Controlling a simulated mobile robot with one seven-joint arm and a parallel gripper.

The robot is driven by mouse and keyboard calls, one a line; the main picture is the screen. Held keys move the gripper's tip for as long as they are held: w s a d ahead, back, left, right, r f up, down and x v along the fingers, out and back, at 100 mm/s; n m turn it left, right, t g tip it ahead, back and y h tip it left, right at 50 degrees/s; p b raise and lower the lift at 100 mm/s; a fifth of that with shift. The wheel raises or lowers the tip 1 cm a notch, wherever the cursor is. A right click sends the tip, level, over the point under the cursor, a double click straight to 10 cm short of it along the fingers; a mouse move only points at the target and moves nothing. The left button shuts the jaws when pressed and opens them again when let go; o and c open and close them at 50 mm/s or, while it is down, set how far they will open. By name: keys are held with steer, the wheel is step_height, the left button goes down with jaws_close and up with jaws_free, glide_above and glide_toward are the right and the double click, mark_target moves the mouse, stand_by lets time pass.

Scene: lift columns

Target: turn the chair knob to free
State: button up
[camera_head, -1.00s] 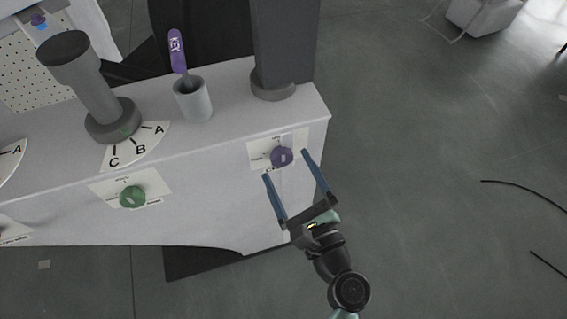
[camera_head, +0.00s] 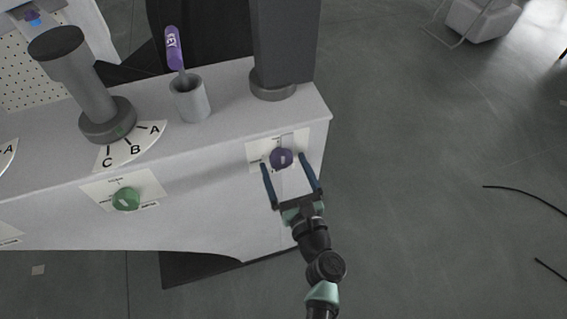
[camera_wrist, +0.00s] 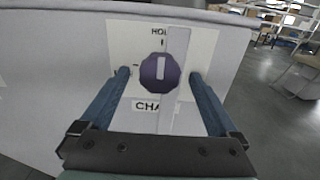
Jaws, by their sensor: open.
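The purple chair knob (camera_head: 281,158) sits on a white label plate (camera_head: 257,153) on the front face of the grey-white cabinet. In the wrist view the knob (camera_wrist: 160,72) has a pale pointer mark standing upright, toward the partly hidden word "HO..." above. The letters "CHA" show below it. My gripper (camera_head: 289,160) is open, with one blue finger on each side of the knob. In the wrist view my gripper (camera_wrist: 158,74) has gaps between both fingers and the knob, and nothing is held.
A green knob (camera_head: 126,199) is on the same face to the left. On the cabinet top (camera_head: 226,101) stand a grey cup (camera_head: 190,101) with a purple KEY tag (camera_head: 173,48), a grey lever (camera_head: 85,75) over an A-B-C dial, and a dark column (camera_head: 282,45).

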steer(key=shift+w+a, duration=0.2)
steer(key=shift+w, duration=0.45)
steer(key=c, duration=1.3)
